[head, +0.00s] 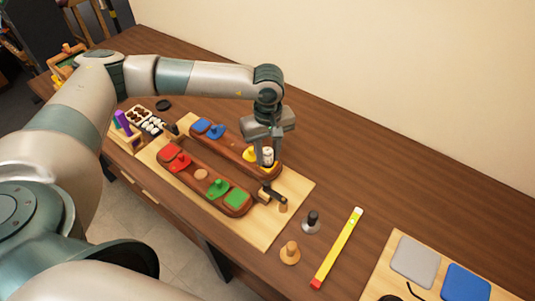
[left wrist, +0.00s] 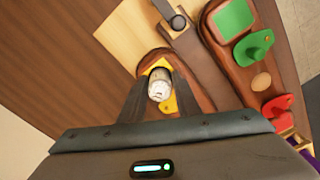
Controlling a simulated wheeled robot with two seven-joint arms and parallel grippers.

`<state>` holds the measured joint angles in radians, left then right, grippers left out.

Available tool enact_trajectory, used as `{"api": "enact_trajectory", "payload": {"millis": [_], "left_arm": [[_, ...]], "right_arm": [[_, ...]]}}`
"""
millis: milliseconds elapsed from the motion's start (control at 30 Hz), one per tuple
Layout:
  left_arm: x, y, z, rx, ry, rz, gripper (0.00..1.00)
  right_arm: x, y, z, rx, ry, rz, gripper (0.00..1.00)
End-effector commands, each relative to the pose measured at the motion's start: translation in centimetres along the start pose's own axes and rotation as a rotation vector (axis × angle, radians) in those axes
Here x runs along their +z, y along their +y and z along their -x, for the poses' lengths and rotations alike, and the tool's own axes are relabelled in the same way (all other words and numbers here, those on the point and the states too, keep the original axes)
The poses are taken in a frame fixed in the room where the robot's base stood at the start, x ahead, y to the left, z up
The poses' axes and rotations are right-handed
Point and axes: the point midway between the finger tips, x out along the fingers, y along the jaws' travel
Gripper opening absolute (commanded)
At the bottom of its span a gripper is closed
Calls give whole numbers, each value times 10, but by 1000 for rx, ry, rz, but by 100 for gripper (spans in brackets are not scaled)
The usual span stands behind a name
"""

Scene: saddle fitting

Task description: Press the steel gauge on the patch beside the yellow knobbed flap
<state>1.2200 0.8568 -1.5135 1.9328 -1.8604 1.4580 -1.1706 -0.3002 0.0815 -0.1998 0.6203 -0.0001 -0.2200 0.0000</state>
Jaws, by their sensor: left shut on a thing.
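The steel gauge (head: 268,155), a pale short cylinder, is held upright between the fingers of my left gripper (head: 265,150). It also shows end-on in the left wrist view (left wrist: 159,88), between the two dark fingers. The yellow knobbed flap (head: 249,154) stands just left of the gauge on the rear dark wooden saddle (head: 232,147). The yellow patch (left wrist: 158,65) shows partly behind the gauge, at the saddle's right end. The gauge is over or at this patch; I cannot tell if they touch. My right gripper is out of view.
The front saddle (head: 186,181) carries red and green flaps and pads. Both saddles lie on a pale board (head: 270,231). A black-knobbed piece (head: 312,221), a wooden knob (head: 290,253) and a yellow bar (head: 338,247) lie to the right. The table behind is clear.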

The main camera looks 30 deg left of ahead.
Motion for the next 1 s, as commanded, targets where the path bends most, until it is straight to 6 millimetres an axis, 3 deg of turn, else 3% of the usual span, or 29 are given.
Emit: {"api": "enact_trajectory", "payload": {"millis": [1000], "left_arm": [[1, -1, -3, -2, -2, -1, 13]], "right_arm": [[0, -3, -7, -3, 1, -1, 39]]}}
